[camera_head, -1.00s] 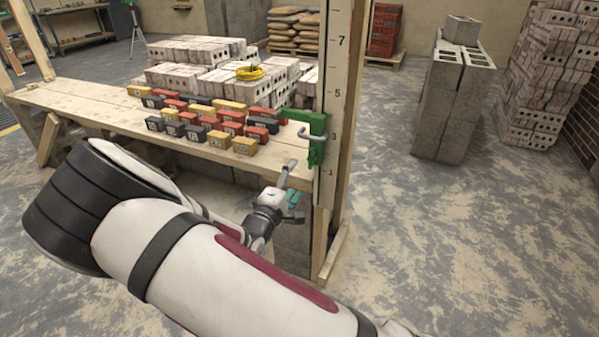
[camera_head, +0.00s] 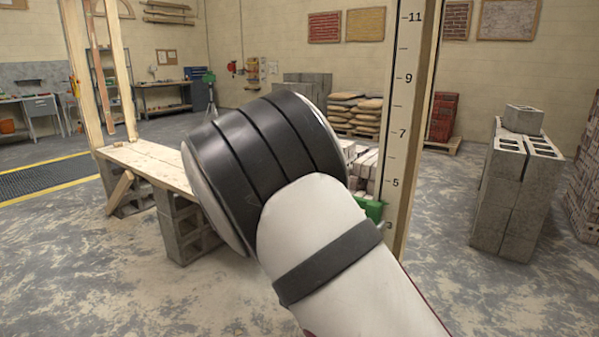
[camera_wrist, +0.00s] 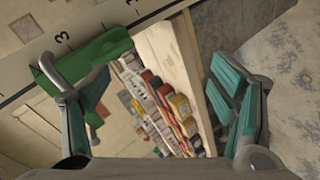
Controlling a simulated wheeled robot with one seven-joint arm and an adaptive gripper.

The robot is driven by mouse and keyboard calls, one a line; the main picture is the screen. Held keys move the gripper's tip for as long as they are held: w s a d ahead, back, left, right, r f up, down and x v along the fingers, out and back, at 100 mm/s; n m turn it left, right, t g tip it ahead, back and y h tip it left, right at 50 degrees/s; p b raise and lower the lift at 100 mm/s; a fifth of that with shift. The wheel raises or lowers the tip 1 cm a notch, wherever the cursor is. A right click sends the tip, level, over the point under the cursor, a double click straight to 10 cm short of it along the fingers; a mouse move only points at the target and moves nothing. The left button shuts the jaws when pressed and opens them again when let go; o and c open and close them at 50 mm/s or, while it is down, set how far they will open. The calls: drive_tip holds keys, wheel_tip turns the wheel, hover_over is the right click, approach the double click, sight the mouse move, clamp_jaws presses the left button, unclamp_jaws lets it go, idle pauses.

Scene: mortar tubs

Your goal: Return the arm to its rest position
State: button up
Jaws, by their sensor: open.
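My arm fills the middle of the head view, with its black-banded joint raised in front of the plank bench (camera_head: 150,160). My gripper is hidden in the head view. In the wrist view my gripper (camera_wrist: 160,110) has its two teal-padded fingers wide apart with nothing between them.
The numbered pole (camera_head: 403,100) stands upright just right of my arm, with part of the green clamp (camera_head: 371,209) showing. Stacked grey blocks (camera_head: 512,190) stand to the right. Sandbags (camera_head: 357,113) are behind. The floor (camera_head: 100,270) at front left is clear.

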drive_tip(key=s+a+r+m+g+y, duration=0.2)
drive_tip(key=s+r+m+g+y, duration=0.5)
drive_tip(key=s+r, duration=1.05)
drive_tip(key=s+d+r+g+h, duration=0.1)
drive_tip(key=s+d, duration=0.4)
drive_tip(key=s, duration=0.8)
drive_tip(key=s+d+r+g, duration=0.1)
drive_tip(key=s+d, duration=0.4)
drive_tip(key=s, duration=0.9)
wheel_tip(320, 180, up, 18)
drive_tip(key=t+p, duration=0.2)
drive_tip(key=p, duration=1.4)
drive_tip(key=shift+w+f+t, duration=0.2)
drive_tip(key=shift+t, duration=0.1)
